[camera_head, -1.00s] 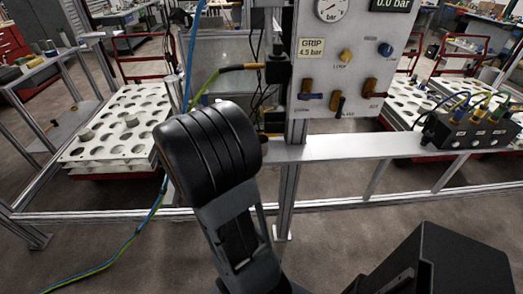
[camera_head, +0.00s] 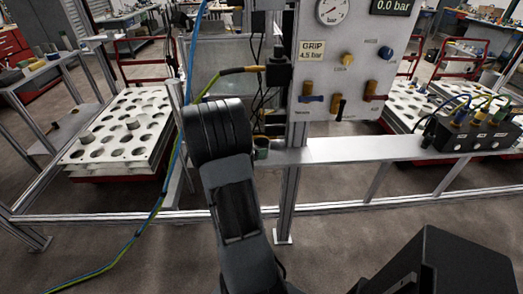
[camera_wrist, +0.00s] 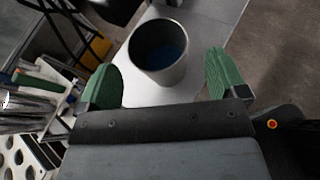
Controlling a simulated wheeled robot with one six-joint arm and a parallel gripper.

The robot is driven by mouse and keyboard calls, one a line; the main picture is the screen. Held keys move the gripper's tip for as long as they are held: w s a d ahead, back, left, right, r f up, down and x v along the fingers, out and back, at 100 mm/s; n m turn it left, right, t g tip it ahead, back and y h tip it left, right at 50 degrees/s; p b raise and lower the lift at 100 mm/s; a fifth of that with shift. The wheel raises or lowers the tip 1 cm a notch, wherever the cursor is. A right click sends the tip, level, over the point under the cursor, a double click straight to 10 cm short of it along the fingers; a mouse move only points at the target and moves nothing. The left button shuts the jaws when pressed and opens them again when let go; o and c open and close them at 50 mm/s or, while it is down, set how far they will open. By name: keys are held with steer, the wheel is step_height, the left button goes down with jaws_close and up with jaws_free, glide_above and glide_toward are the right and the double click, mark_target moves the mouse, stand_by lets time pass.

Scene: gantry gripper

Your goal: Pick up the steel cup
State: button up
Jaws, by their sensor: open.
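The steel cup (camera_wrist: 165,76) stands upright on a light metal surface in the wrist view. It is open at the top, with a dark inside and a bluish bottom. My gripper (camera_wrist: 161,62) is open, with one green-padded finger to the left of the cup and one to the right. The cup appears between the fingers and slightly beyond them, with a gap on both sides. I cannot tell the exact depth between them. In the head view my arm hides most of the gripper and the cup.
The metal shelf (camera_head: 345,149) runs right from an upright post. A valve panel (camera_head: 350,62) rises above it, and a black connector block (camera_head: 470,135) with cables sits at its right end. A white tray with round holes (camera_head: 125,125) is at left. Cables hang near my arm.

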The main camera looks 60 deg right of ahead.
mark_target(262, 145)
steer(key=shift+x, duration=2.1)
steer(key=shift+c, duration=0.5)
steer(key=c, duration=0.9)
